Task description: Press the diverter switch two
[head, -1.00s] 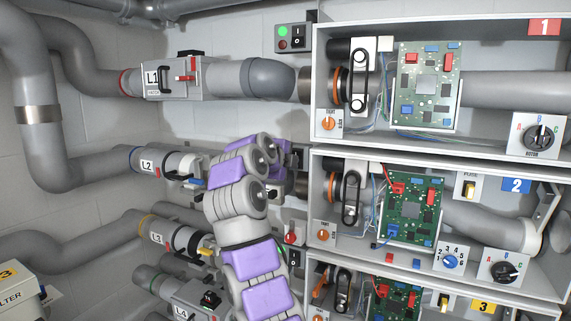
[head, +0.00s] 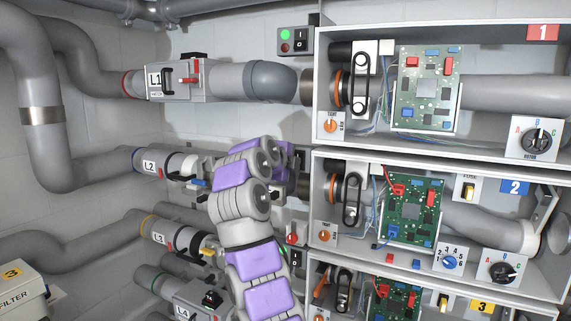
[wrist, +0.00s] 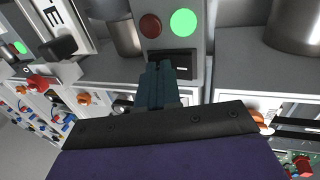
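In the wrist view a grey switch box (wrist: 172,28) carries a dull red light (wrist: 150,26), a lit green light (wrist: 184,23) and a black rocker switch (wrist: 183,66). My gripper (wrist: 160,70) has its narrow dark teal fingers together, with the tips at the rocker's left part. I cannot tell whether they touch it. No object shows between the fingers. In the head view my purple and grey arm reaches up to the area right of the L2 pipe box (head: 152,167). It hides the switch box there, and my fingertips are hidden too.
Another switch box (head: 296,41), lit green, hangs above near bay 1. A lower one (head: 293,240) shows red by bay 3. Pipes crowd the left wall. Open bays with circuit boards (head: 413,208) and dials fill the right. A metal cylinder (wrist: 292,25) stands close to my gripper's right.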

